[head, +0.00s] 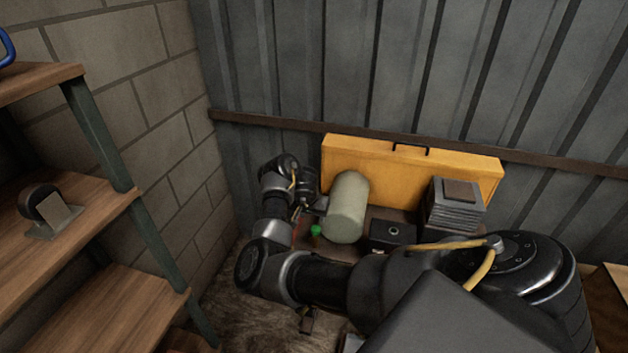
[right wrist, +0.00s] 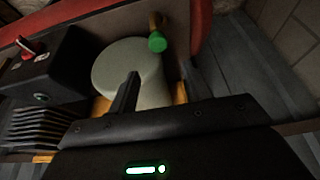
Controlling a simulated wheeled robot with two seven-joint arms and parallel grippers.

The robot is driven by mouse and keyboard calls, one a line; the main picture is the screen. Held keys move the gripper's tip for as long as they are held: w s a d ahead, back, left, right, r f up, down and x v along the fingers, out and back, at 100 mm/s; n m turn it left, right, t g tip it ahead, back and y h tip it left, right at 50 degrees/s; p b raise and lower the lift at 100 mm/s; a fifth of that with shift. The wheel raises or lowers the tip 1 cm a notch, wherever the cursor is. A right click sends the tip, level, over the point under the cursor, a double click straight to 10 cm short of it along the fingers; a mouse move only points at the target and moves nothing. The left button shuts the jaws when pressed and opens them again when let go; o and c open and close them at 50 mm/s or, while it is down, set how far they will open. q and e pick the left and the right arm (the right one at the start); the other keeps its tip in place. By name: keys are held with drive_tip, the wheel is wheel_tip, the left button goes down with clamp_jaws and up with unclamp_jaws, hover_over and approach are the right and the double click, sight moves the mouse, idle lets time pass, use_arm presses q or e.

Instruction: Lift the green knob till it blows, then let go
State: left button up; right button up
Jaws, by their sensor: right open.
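The green knob (head: 316,230) shows in the head view just left of a pale grey-green tank (head: 347,208). In the right wrist view the green knob (right wrist: 157,42) sits at the end of a brass-coloured fitting, in front of the round tank (right wrist: 120,65). My right gripper (head: 311,207) is above and a little behind the knob in the head view. In the right wrist view its fingers (right wrist: 158,88) are apart, with nothing held between them; the knob lies beyond them, apart from both. My left gripper is not in view.
A yellow panel (head: 375,170) stands behind the tank. A black box (head: 392,234) with a red switch (right wrist: 28,48) and a finned block (head: 450,210) are to the tank's right in the head view. A wooden shelf (head: 100,310) stands at left; corrugated metal wall is behind.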

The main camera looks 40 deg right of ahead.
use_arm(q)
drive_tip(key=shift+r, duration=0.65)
use_arm(e)
drive_tip(key=v, duration=0.2)
drive_tip(key=shift+a+r, duration=0.15)
drive_tip(key=shift+r, duration=0.1)
